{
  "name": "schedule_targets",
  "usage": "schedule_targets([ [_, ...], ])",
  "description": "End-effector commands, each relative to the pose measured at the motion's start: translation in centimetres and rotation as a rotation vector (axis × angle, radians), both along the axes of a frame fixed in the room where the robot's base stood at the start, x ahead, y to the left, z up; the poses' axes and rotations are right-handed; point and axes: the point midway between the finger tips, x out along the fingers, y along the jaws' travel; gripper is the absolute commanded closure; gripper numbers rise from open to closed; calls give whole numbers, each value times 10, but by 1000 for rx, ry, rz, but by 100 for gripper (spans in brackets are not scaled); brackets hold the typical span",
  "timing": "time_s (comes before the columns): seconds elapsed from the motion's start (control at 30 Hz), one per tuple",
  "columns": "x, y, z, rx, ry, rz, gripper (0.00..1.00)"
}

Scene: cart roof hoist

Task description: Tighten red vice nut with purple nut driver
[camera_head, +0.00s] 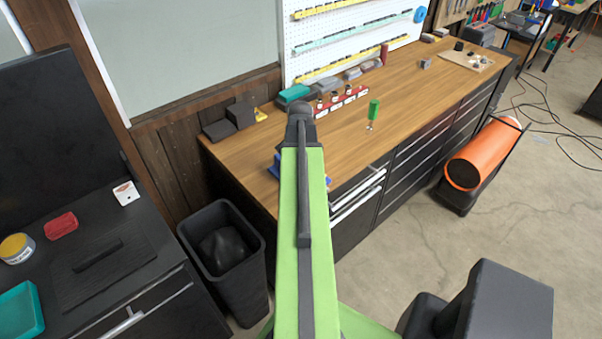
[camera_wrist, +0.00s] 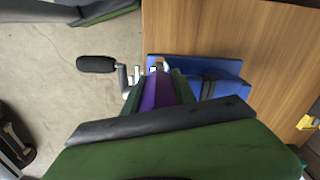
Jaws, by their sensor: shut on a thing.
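My gripper (camera_wrist: 158,88) is shut on the purple nut driver (camera_wrist: 160,94), whose purple handle shows between the fingers in the wrist view. The driver's far end points toward the blue vice (camera_wrist: 222,67), which is fixed at the bench edge. The vice's crank with a black handle (camera_wrist: 97,64) sticks out to the left over the floor. A small pale metal tip (camera_wrist: 153,69) shows just beyond the driver; I cannot tell whether it touches a nut. I do not see the red nut. In the head view my arm hides the gripper and most of the blue vice (camera_head: 273,166).
The wooden bench (camera_head: 420,85) is mostly clear. A green-handled driver (camera_head: 374,109) stands on it, near a red rack (camera_head: 341,101). A waste bin (camera_head: 259,245) stands left of the bench, and an orange cylinder (camera_head: 483,152) lies on the right. A yellow piece (camera_wrist: 307,122) shows on the bench.

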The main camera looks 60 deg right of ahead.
Motion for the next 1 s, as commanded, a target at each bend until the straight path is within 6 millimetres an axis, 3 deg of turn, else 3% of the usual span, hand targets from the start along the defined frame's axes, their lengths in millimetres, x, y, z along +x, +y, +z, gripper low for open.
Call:
schedule_targets([
  [0.17, 0, 0, 0, 0, 0, -235, 100],
  [0.37, 0, 0, 6, 0, 0, -235, 100],
  [1.0, 0, 0, 51, 0, 0, -234, 100],
])
